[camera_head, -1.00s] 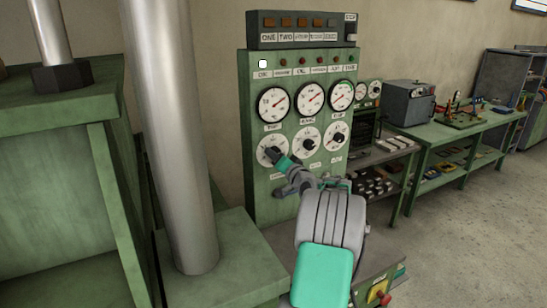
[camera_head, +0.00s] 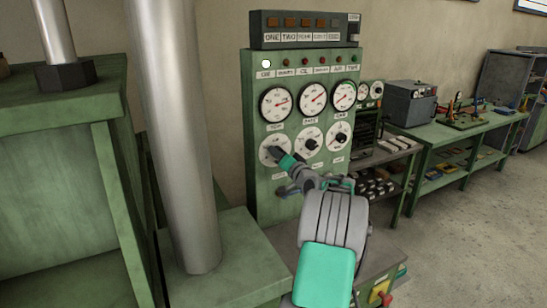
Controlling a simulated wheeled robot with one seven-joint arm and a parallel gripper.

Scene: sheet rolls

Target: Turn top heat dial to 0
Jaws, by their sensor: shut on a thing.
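The green control panel (camera_head: 256,110) stands upright in the middle. It has a row of three round gauges and, below them, a row of three white dials with dark knobs. My gripper (camera_head: 277,153) is shut on the knob of the left dial (camera_head: 267,158) in the lower row. The gripper and my arm hide much of that dial, so its setting cannot be read. The middle dial (camera_head: 308,142) and the right dial (camera_head: 337,138) are free. The labels are too small to read surely.
A steel column (camera_head: 176,130) and green machine frame (camera_head: 60,130) stand close on the left. A grey shelf (camera_head: 386,160) with parts stands right of the panel, and a green workbench (camera_head: 440,150) is beyond it. Open floor (camera_head: 460,240) lies at the right.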

